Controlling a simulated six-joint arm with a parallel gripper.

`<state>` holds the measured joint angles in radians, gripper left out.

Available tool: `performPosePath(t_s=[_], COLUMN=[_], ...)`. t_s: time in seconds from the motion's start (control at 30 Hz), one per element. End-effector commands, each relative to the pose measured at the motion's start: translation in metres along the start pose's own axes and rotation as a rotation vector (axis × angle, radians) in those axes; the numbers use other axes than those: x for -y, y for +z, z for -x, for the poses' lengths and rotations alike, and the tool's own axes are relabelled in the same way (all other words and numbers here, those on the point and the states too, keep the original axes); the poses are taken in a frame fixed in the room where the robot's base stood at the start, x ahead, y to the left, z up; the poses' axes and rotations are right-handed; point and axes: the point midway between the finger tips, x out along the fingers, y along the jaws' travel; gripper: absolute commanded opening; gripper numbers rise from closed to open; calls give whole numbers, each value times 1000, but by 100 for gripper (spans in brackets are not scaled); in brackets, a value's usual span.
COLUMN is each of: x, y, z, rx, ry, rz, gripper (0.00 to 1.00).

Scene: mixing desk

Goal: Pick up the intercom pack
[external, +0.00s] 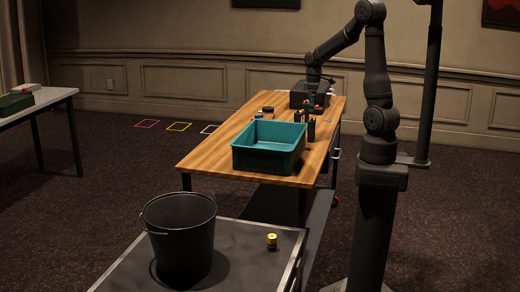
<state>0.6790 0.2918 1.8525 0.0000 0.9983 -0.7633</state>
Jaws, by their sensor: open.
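My gripper (317,98) is small and dark at the far end of the wooden table (215,152), low over a group of small objects. It is open. I cannot make out its fingers clearly, or whether it touches anything. Several small dark items stand close together there, among them an upright black one (311,130) near the right edge. Any of these may be the intercom pack; at this size I cannot tell which. Some dark items overlap each other and my gripper.
A teal bin (268,160) stands on the near half of the table. A black box (300,94) is at its far end. Small jars (267,113) stand left of the dark items.

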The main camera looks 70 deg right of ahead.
Motion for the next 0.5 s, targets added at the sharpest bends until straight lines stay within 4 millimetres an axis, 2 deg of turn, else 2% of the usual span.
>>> performPosePath(t_s=[0.1, 0.2, 0.5], x=[1, 0, 2], y=[0, 0, 0], z=[-27, -43, -66], rx=[3, 2, 2], ry=[-3, -2, -2], rz=[0, 0, 0], gripper=[87, 87, 87])
